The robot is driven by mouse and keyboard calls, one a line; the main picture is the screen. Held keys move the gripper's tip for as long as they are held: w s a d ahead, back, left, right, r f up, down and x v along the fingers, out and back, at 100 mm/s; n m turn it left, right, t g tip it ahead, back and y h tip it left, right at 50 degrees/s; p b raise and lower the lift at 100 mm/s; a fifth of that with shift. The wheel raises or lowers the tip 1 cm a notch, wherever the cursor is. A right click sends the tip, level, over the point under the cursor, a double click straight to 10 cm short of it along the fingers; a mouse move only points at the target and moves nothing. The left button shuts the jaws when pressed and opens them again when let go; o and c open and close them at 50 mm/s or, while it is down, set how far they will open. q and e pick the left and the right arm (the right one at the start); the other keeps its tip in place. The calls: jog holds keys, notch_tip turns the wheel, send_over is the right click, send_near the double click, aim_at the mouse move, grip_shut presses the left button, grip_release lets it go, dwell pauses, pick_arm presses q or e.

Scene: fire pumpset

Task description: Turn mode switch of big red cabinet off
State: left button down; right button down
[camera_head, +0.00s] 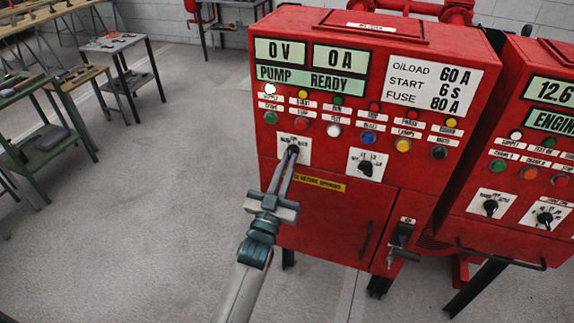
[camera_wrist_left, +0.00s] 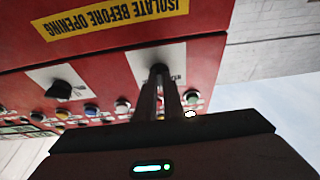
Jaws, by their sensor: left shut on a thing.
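The big red cabinet (camera_head: 330,215) stands in the middle of the head view, with displays reading 0 V, 0 A and PUMP READY. Its left rotary switch sits on a white plate (camera_head: 304,150); the same plate shows in the left wrist view (camera_wrist_left: 143,62). My left gripper (camera_head: 291,152) reaches up to this switch and is shut on its black knob (camera_wrist_left: 159,72). The fingers hide much of the knob and the plate's lettering, so its setting cannot be read. A second black rotary switch (camera_head: 366,168) is to the right. My right gripper is not in view.
Rows of coloured buttons and lamps (camera_head: 368,138) lie just above the switches. A handle lever (camera_head: 402,238) sticks out at the lower right. A second red cabinet (camera_head: 530,185) stands close on the right. Workbenches (camera_head: 130,65) are at the left; the floor (camera_head: 150,220) between is clear.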

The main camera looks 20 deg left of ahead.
pick_arm(q)
jog(key=shift+r, duration=0.1)
jog(key=c, duration=1.9)
grip_release()
jog(key=shift+o, duration=0.2)
jog(key=b+v, duration=0.6)
jog(key=v, duration=1.1)
jog(key=shift+f, duration=0.2)
jog(key=shift+s, duration=0.15)
